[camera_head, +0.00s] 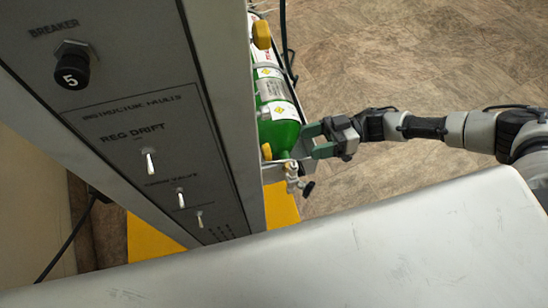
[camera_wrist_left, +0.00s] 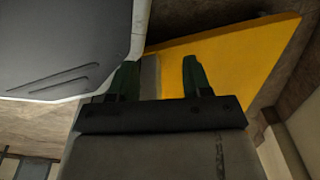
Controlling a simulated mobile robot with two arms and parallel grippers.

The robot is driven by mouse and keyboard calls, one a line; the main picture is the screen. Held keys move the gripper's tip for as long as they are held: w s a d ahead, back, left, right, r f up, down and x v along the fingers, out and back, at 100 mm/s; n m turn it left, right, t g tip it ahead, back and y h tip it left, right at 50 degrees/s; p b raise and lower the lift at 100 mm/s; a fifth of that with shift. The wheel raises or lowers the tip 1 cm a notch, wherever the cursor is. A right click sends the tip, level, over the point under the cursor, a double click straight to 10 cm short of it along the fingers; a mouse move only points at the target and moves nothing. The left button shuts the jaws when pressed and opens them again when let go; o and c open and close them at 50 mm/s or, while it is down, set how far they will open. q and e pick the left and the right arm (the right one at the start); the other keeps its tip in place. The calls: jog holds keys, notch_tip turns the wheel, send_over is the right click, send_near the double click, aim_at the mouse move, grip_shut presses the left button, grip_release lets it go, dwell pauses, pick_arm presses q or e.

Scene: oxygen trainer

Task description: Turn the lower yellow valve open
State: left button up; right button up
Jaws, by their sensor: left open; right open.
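The lower yellow valve (camera_head: 267,151) is a small yellow knob at the lower left side of the green cylinder (camera_head: 281,133), beside the grey panel's edge in the head view. A second yellow knob (camera_head: 262,34) sits higher up. My right gripper (camera_head: 311,141) is open, with its green fingers close to the right side of the cylinder's lower end, across from the lower valve. Whether the fingers touch the cylinder I cannot tell. My left gripper (camera_wrist_left: 160,76) shows in the left wrist view, open and empty; it is not visible in the head view.
The grey panel (camera_head: 117,108) with toggle switches and a black breaker knob (camera_head: 72,66) stands left of the cylinder. A brass fitting with a black knob (camera_head: 308,188) is below it. A pale surface (camera_head: 400,245) fills the front. Open floor lies right.

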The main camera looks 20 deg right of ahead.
aim_at(266, 153)
pick_arm(q)
jog(key=shift+s+a+f+p, duration=0.1)
jog(key=shift+s+f+p, duration=0.2)
jog(key=shift+s+f, duration=0.25)
pick_arm(e)
jog(key=a, duration=1)
jog(key=shift+w+m, duration=0.15)
jog(key=shift+m, duration=0.25)
jog(key=shift+a, duration=0.1)
jog(key=c, duration=0.9)
